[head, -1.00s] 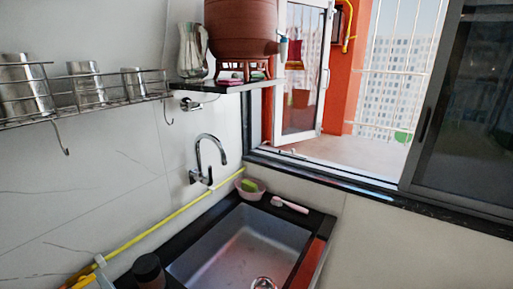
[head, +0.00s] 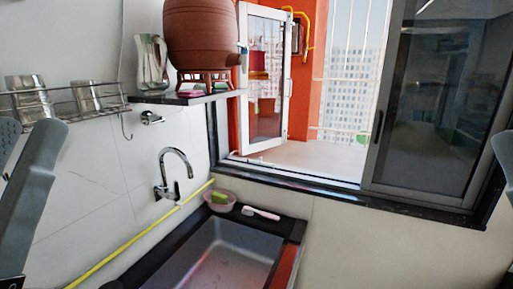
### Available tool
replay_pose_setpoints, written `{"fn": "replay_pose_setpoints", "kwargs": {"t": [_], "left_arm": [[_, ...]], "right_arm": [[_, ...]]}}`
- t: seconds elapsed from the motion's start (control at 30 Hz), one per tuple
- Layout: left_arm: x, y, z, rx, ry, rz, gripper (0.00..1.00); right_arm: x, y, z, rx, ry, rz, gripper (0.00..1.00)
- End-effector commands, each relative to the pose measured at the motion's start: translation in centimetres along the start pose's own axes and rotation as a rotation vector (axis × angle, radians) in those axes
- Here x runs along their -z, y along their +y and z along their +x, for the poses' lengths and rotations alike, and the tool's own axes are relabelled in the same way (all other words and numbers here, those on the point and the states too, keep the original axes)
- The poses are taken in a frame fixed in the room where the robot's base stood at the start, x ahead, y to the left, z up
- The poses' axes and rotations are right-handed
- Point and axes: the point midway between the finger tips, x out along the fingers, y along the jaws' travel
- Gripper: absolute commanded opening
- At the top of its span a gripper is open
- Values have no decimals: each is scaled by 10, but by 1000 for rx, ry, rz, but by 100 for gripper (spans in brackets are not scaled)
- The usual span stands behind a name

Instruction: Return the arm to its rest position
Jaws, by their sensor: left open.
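My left gripper (head: 28,134) shows at the left edge of the head view, with two grey fingers spread apart. It is open, with nothing between the fingers, and appears in front of the wire rack. A grey piece at the right edge looks like part of my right gripper (head: 505,152); most of it is cut off, so its opening cannot be told. The brown clay waterpot (head: 202,35) stands upright on its red stand on the dark shelf (head: 190,98). A small tap is on its right side. Neither gripper touches the pot.
The wire rack (head: 75,112) holds metal cups. Below are the faucet (head: 178,165), the sink (head: 225,255), a bowl with a sponge (head: 220,200) and a brush (head: 262,213).

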Motion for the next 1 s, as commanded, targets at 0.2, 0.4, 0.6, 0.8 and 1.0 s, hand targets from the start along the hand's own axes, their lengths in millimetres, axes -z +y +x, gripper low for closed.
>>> {"fn": "replay_pose_setpoints", "kwargs": {"t": [0.2, 0.4, 0.6, 0.8, 1.0], "left_arm": [[57, 1, 73, -6, -24, -6, 45], [117, 1, 142, -7, -24, -7, 45], [182, 1, 216, -7, -25, -7, 45], [233, 1, 274, -7, -25, -7, 45], [246, 1, 289, -7, -25, -8, 45]], "right_arm": [[66, 0, 71, 0, 1, 0, 50], [128, 0, 138, 0, 0, 0, 50], [195, 1, 211, 0, 0, 0, 50], [247, 1, 267, 0, 0, 0, 50], [260, 1, 282, 0, 0, 0, 50]]}}
